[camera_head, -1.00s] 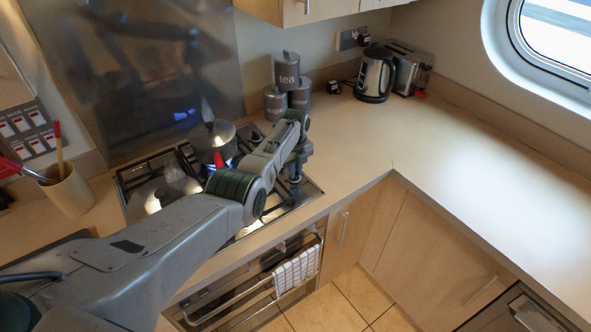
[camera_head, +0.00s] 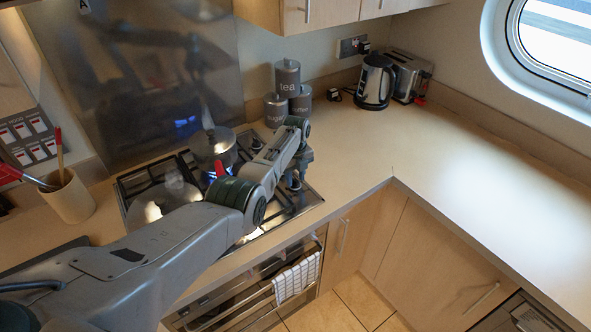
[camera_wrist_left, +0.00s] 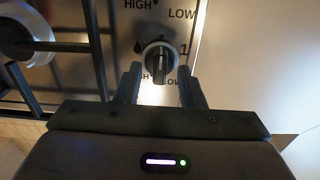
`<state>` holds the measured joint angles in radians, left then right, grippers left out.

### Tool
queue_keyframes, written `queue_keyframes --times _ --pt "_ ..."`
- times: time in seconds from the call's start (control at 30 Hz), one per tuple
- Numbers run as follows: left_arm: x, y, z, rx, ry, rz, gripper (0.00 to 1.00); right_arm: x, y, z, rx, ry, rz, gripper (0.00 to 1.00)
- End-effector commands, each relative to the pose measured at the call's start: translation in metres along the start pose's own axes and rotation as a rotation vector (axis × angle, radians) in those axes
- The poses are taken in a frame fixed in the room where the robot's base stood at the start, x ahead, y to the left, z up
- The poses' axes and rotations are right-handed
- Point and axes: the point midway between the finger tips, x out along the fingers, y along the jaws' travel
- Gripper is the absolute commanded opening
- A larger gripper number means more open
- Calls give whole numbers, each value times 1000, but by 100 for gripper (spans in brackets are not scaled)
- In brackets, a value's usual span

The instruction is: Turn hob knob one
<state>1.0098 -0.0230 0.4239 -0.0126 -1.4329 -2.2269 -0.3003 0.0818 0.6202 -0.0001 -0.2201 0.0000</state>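The hob knob marked 1 (camera_wrist_left: 159,62) is a round dark knob with a raised grip bar, on the steel hob panel beside HIGH and LOW lettering. In the left wrist view its bar points roughly up and down the picture. My left gripper (camera_wrist_left: 160,72) has its two fingers apart, one on each side of the knob, with no clear grip on it. In the head view my left gripper (camera_head: 297,180) is low at the right end of the hob (camera_head: 311,198), and my arm hides part of the hob. My right gripper is not in view.
A lidded pot (camera_head: 213,146) stands over a blue flame on the hob, left of my forearm. Tea and other canisters (camera_head: 287,78) stand behind the gripper, with a kettle (camera_head: 375,82) and toaster (camera_head: 412,75) farther right. The right-hand counter (camera_head: 470,180) is clear.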

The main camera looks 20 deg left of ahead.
Motion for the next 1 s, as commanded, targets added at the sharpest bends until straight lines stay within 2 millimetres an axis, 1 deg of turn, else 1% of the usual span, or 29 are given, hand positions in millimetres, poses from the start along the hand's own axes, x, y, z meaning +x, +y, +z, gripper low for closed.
queue_keyframes --times 0.13,0.2,0.37,0.5,0.6,0.77,1.0 --pt "-14 0 0 0 -1 -2 35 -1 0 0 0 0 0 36" --pt "-25 0 0 0 -2 -3 35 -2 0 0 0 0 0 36" --pt "-53 0 0 0 -3 -4 35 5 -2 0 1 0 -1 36" --pt "-79 0 1 0 -3 -4 35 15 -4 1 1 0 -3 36" --pt "-92 0 1 0 -2 -3 35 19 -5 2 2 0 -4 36" --pt "-104 0 1 0 -1 -1 35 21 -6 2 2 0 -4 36" --pt "-106 0 0 0 0 0 35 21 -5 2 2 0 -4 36"
